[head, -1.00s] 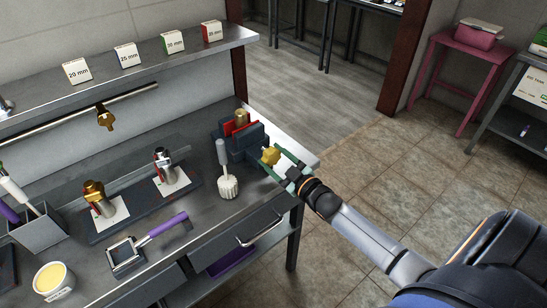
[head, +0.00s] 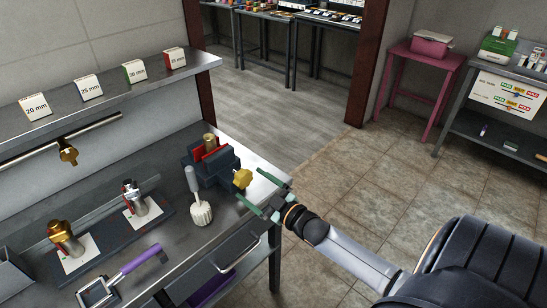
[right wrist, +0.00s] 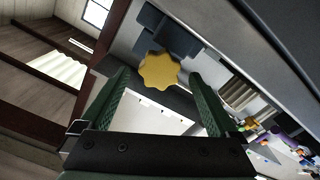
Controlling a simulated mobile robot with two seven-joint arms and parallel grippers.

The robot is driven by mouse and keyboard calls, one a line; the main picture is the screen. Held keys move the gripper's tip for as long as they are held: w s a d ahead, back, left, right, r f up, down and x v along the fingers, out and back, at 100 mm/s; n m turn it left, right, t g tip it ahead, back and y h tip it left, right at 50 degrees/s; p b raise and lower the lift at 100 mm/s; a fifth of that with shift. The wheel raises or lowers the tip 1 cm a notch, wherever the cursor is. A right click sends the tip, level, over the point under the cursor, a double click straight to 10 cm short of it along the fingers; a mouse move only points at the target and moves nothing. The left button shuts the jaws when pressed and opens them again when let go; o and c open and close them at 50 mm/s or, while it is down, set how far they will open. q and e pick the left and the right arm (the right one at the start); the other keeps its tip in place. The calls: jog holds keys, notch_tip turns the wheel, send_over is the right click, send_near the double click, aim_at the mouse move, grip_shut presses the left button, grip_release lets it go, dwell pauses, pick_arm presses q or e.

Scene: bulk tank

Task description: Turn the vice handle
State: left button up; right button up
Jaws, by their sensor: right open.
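The dark blue-grey vice (head: 222,172) sits at the right end of the steel bench, with red jaw faces and a brass cylinder (head: 209,142) upright between them. Its yellow lobed handle (head: 243,178) faces my right gripper (head: 264,192). That gripper has green fingers, is open and empty, and stands just right of the handle. In the right wrist view, the handle (right wrist: 158,72) shows between the fingertips (right wrist: 158,76), with a gap on each side; it looks at or just beyond the tips. My left gripper is out of view.
A shelf (head: 100,95) with several size boxes runs behind. The floor right of the bench is clear.

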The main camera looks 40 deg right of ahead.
jog(key=s, duration=0.8)
jog(key=shift+s+d, duration=0.35)
jog(key=shift+s, duration=0.05)
